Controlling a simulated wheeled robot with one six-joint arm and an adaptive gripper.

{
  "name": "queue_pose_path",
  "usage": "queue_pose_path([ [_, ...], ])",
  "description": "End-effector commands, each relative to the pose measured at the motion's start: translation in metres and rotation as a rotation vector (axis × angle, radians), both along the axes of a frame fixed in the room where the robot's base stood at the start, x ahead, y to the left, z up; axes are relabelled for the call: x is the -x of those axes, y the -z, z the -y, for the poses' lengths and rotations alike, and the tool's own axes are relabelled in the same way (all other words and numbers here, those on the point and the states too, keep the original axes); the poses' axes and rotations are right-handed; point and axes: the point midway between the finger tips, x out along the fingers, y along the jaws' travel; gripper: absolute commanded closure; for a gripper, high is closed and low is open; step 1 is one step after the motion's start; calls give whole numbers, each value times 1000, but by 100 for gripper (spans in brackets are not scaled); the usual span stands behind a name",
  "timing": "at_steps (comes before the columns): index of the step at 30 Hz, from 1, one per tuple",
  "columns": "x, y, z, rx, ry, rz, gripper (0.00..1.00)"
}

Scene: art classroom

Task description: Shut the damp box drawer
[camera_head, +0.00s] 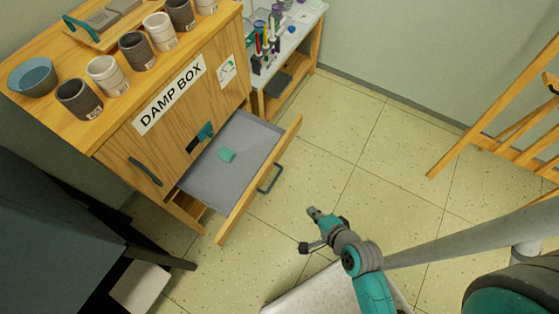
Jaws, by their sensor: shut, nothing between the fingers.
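The damp box (150,150) is a wooden cabinet at the left with a "DAMP BOX" label on its front. Its drawer (285,141) is pulled out, with a grey inner floor, a wooden front and a dark bar handle (271,179) on the outer face. A small teal cup-like thing (227,155) lies inside the drawer. My gripper (314,213) is shut and empty. In the picture it is to the lower right of the drawer handle, apart from it.
Several grey and white pots (138,51) and a blue bowl (32,76) stand on the cabinet top. A table with bottles (290,40) is behind. A wooden easel-like frame (500,125) stands at the right. Tiled floor (345,150) is clear beyond the drawer.

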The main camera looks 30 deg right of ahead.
Motion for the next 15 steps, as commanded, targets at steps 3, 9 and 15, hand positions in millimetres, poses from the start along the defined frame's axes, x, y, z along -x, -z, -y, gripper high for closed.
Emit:
queue_pose_path([
  [3,-34,11,12,-221,130,-43,100],
  [9,-84,15,33,-591,331,-141,100],
  [15,-120,4,57,-877,486,-249,100],
])
